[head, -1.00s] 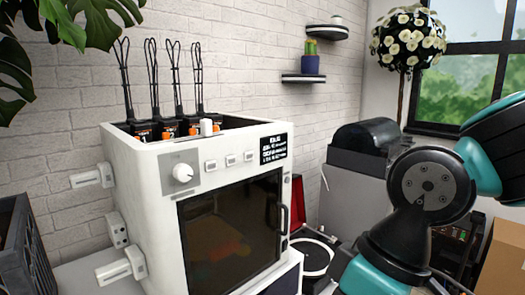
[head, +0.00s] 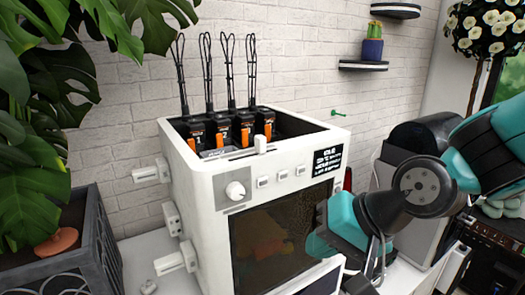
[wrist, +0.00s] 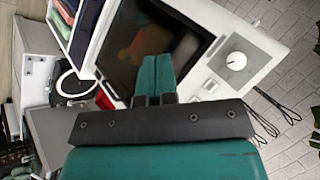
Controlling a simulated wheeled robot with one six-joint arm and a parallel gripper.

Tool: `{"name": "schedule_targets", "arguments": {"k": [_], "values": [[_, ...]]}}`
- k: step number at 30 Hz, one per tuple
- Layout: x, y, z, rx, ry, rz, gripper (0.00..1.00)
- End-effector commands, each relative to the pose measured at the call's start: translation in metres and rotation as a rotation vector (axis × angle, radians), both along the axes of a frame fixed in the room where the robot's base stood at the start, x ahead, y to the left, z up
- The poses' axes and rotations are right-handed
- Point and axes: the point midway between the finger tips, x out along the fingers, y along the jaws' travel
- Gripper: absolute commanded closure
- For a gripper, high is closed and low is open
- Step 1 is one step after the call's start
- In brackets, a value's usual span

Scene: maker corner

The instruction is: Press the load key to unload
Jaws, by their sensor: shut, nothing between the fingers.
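A white printer (head: 205,225) with a dark front window stands on a light worktop. Its front panel holds a round knob (head: 235,190), three small white keys (head: 282,176) in a row and a black display (head: 327,160). Labels on the keys are too small to read, so I cannot tell which is the load key. My gripper (head: 318,243) is in front of the window's right part, below the keys. In the wrist view, my gripper (wrist: 155,76) has its teal fingers together and empty. The knob (wrist: 236,61) and a key (wrist: 211,86) show to their right.
Several black and orange units with wire loops (head: 240,125) stand in the printer's open top. White spool holders (head: 175,260) stick out at its left side. A dark planter (head: 75,265) with large leaves is at the left. A grey machine (head: 410,150) stands at the right.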

Motion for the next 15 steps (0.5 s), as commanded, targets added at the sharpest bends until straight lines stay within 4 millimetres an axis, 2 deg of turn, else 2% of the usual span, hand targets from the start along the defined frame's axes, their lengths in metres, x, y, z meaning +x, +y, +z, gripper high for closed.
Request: {"name": "schedule_targets", "arguments": {"k": [1,3,6,15], "values": [[0.012,0.008,0.017,0.046,0.018,-0.064,1.0],[0.027,0.016,0.021,0.108,0.028,-0.147,1.0],[0.039,0.023,0.023,0.166,0.038,-0.218,1.0],[0.043,0.025,0.02,0.188,0.039,-0.243,1.0]]}}
